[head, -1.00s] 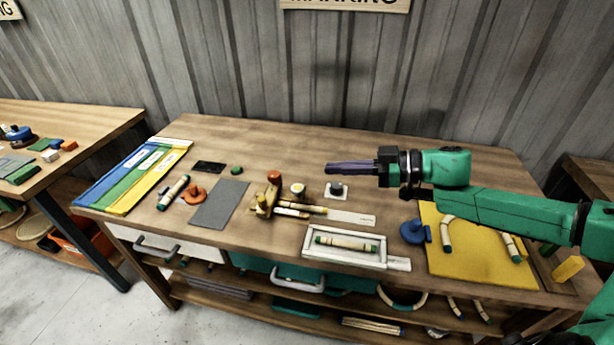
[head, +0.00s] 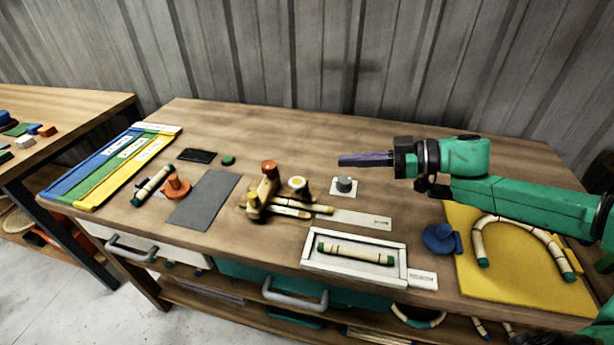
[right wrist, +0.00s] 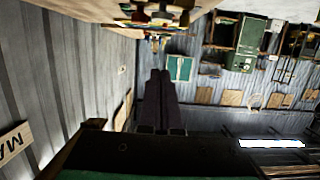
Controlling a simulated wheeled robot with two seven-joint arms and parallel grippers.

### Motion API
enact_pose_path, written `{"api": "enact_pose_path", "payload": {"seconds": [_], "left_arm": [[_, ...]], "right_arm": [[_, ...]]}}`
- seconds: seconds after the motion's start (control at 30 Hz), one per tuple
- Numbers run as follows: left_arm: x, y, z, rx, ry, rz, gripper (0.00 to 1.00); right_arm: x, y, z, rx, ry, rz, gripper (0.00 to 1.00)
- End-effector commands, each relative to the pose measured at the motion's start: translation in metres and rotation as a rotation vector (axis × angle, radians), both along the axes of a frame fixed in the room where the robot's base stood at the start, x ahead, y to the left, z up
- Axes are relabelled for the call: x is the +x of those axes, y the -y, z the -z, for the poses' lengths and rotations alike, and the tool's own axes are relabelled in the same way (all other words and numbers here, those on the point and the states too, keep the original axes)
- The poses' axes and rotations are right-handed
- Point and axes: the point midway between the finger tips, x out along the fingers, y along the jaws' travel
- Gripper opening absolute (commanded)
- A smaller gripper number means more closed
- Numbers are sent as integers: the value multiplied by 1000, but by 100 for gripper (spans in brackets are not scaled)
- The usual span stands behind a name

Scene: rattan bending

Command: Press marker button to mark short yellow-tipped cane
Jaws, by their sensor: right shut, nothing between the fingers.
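A short pale cane with a yellow tip (head: 327,209) lies in a wooden jig (head: 262,190) with an orange-brown knob. The jig hides part of the cane. A grey round button (head: 344,185) sits on a small white plate right of the jig, and a yellow-topped white piece (head: 297,184) stands behind the cane. No label shows which is the marker button. My right gripper (head: 341,160) is shut and empty, pointing left, and appears just above and behind the grey button, not touching it. Its closed fingers also show in the right wrist view (right wrist: 159,82). My left gripper is out of view.
A white tray (head: 311,247) holds a green-tipped cane (head: 355,253). A grey mat (head: 205,200) lies left of the jig.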

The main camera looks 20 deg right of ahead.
Motion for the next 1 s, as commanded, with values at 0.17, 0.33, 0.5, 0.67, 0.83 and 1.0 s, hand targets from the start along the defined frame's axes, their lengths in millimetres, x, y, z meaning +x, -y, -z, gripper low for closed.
{"api": "enact_pose_path", "payload": {"seconds": [0.17, 0.33, 0.5, 0.67, 0.83, 1.0], "left_arm": [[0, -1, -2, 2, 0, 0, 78], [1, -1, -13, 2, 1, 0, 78], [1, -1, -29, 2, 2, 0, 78], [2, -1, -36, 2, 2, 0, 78], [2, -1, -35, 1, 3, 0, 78], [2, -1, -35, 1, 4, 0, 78]], "right_arm": [[6, -10, 1, 7, 5, -6, 0], [19, -27, 1, 11, 7, 4, 0], [38, -59, 9, 9, 5, 1, 0], [54, -85, 25, 4, -1, 1, 0], [52, -82, 56, 3, -3, 2, 0], [52, -82, 65, 1, 0, 1, 0]]}}
